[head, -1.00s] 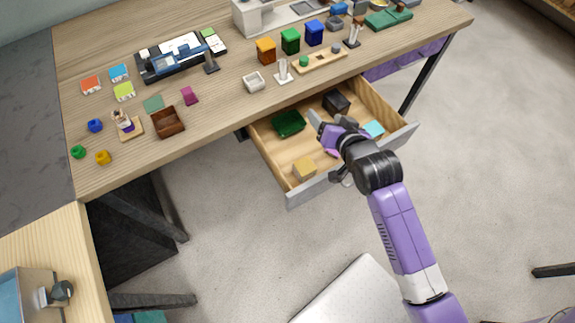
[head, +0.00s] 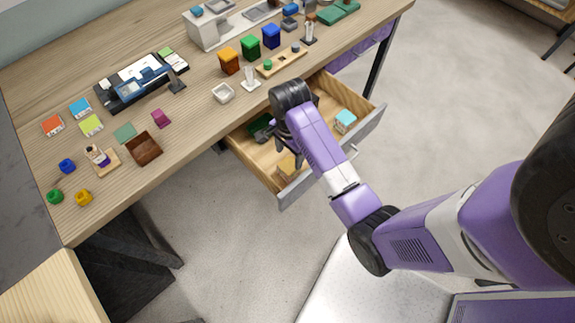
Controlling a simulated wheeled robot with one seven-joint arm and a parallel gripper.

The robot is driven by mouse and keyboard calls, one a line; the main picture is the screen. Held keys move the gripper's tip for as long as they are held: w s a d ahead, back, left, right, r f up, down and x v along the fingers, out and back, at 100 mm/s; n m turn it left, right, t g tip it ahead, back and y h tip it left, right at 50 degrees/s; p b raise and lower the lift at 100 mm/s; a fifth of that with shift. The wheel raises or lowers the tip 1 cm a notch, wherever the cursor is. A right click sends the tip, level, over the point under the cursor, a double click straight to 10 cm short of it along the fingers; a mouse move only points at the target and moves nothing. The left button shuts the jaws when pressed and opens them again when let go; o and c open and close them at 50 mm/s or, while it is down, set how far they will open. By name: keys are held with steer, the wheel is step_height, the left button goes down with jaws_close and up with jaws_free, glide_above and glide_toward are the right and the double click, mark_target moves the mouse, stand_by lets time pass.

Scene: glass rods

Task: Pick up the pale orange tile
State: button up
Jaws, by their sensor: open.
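A pale orange-tan block (head: 288,167) lies in the open drawer near its front left corner, and it looks the nearest match to the pale orange tile. My arm and gripper partly cover it. An orange-red square with a pale edge (head: 53,125) lies far left on the desk, well away from my arm. My gripper (head: 289,153) is open and points down into the drawer, close to the tan block. The wrist hides most of the fingers, and I cannot tell whether they touch the block.
The open wooden drawer (head: 366,128) has raised walls around my gripper. It also holds a dark green tray (head: 259,127) and a light blue block (head: 345,118). Small bins, a rack and a brown box (head: 144,148) stand on the desk above.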

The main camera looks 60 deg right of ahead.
mark_target(289, 165)
step_height(289, 165, down, 6)
steer(key=shift+r+p, duration=0.1)
steer(key=shift+p, duration=0.3)
steer(key=shift+c, duration=0.2)
steer(key=shift+w, duration=0.1)
steer(key=c, duration=1.2)
steer(key=shift+c, duration=0.2)
steer(key=shift+r, duration=0.15)
